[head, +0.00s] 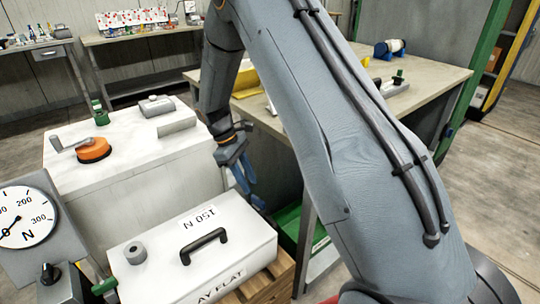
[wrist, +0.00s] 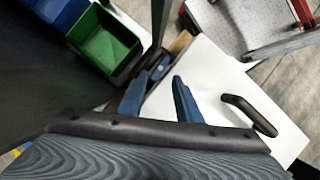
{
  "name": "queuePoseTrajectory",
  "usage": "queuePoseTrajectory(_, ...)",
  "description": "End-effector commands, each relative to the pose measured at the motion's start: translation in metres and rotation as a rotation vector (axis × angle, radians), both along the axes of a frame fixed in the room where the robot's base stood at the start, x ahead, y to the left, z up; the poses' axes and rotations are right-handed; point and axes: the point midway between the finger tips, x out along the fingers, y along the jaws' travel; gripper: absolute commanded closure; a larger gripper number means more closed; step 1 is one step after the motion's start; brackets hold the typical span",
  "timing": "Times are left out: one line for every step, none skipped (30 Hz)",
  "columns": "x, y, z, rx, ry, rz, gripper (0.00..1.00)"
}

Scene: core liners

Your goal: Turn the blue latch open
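A white case (head: 200,262) with a dark handle (head: 204,246) and a "150 N" label lies on a wooden pallet in the head view. In the wrist view the case top (wrist: 215,75) and its handle (wrist: 250,114) are at the right. A small blue part, seemingly the latch (wrist: 160,68), shows at the case's edge just beyond my fingertips. I cannot make out its angle, and I cannot pick it out in the head view. My gripper (head: 256,198) points down beside the case's far right corner. Its blue fingers (wrist: 159,78) are apart, with nothing visibly held between them.
A green bin (wrist: 106,48) and a blue bin (wrist: 54,10) stand left of the fingers in the wrist view. A white cabinet (head: 120,150) with an orange crank knob (head: 94,150) is behind the case. A dial gauge (head: 24,217) stands left; a workbench (head: 425,88) is behind my arm.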

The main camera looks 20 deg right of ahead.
Motion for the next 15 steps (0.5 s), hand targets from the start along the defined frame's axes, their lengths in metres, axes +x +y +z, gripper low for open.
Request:
queuePoseTrajectory(0.003, 0.003, 0.009, 0.001, -0.003, 0.001, 0.69)
queuePoseTrajectory(0.001, 0.003, 0.015, 0.003, -0.005, -0.001, 0.69)
queuePoseTrajectory(-0.005, 0.002, 0.024, 0.006, -0.015, -0.007, 0.69)
queuePoseTrajectory(-0.009, 0.001, 0.028, 0.009, -0.021, -0.011, 0.69)
queuePoseTrajectory(-0.012, 0.0, 0.033, 0.012, -0.029, -0.014, 0.69)
queuePoseTrajectory(-0.016, -0.001, 0.04, 0.016, -0.038, -0.017, 0.69)
queuePoseTrajectory(-0.019, -0.001, 0.044, 0.018, -0.045, -0.02, 0.69)
queuePoseTrajectory(-0.022, -0.002, 0.048, 0.022, -0.053, -0.022, 0.69)
queuePoseTrajectory(-0.026, -0.002, 0.054, 0.025, -0.062, -0.027, 0.69)
queuePoseTrajectory(-0.029, -0.003, 0.058, 0.027, -0.068, -0.03, 0.69)
queuePoseTrajectory(-0.032, -0.003, 0.063, 0.03, -0.076, -0.034, 0.69)
queuePoseTrajectory(-0.037, -0.004, 0.068, 0.034, -0.084, -0.038, 0.69)
queuePoseTrajectory(-0.04, -0.004, 0.073, 0.037, -0.091, -0.041, 0.69)
queuePoseTrajectory(-0.043, -0.005, 0.077, 0.04, -0.099, -0.043, 0.69)
queuePoseTrajectory(-0.048, -0.006, 0.083, 0.043, -0.107, -0.047, 0.69)
